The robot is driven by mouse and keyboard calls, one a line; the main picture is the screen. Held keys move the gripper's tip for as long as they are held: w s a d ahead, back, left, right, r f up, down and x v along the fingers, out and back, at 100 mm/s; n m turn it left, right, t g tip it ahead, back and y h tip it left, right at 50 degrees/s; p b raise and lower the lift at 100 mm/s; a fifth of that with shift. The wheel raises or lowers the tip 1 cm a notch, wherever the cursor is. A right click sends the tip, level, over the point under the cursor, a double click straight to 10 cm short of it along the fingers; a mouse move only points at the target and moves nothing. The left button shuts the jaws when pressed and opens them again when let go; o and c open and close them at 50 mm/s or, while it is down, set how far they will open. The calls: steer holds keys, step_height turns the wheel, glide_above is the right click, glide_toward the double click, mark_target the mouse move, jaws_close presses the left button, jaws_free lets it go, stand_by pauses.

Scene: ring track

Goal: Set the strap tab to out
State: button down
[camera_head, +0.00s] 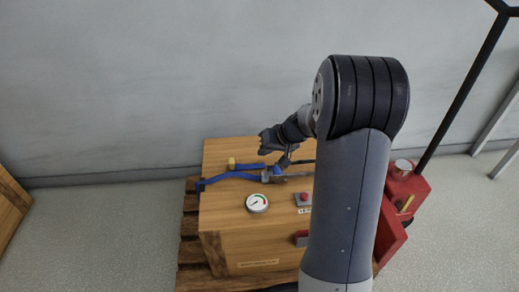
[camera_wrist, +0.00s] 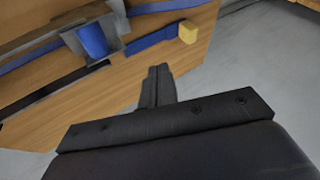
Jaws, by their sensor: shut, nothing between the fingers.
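A blue strap (camera_head: 238,176) lies across the top of a wooden crate. It runs through a grey metal buckle (camera_head: 277,178), which also shows at the upper left of the wrist view (camera_wrist: 112,43). A yellow tab (camera_head: 231,163) sits at the end of one blue strap length; it shows at the top of the wrist view (camera_wrist: 188,32). My gripper (camera_wrist: 158,70) is shut and empty. In the wrist view its fingertips appear below the buckle and tab, apart from both. In the head view my gripper is above the crate near the buckle, partly hidden by my arm.
The wooden crate (camera_head: 228,225) stands on a pallet (camera_head: 190,240) near a grey wall. Its top carries a round gauge (camera_head: 257,203) and a red button (camera_head: 304,196). Red equipment (camera_head: 408,184) stands at the right.

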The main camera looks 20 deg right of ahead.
mark_target(232, 163)
steer(key=b+x, duration=0.2)
steer(key=x, duration=0.5)
steer(key=shift+w+a+f, duration=0.1)
steer(key=shift+a+f, duration=0.1)
steer(key=shift+f, duration=0.05)
steer(key=shift+w+a+r, duration=0.1)
steer(key=shift+a, duration=0.5)
steer(key=shift+w+a+r, duration=0.1)
steer(key=shift+a, duration=1.1)
steer(key=shift+w+a+b, duration=0.2)
steer(key=shift+a, duration=0.65)
steer(key=shift+w+a+b, duration=0.15)
steer(key=shift+w+a, duration=0.05)
steer(key=shift+a, duration=0.7)
steer(key=shift+d, duration=0.1)
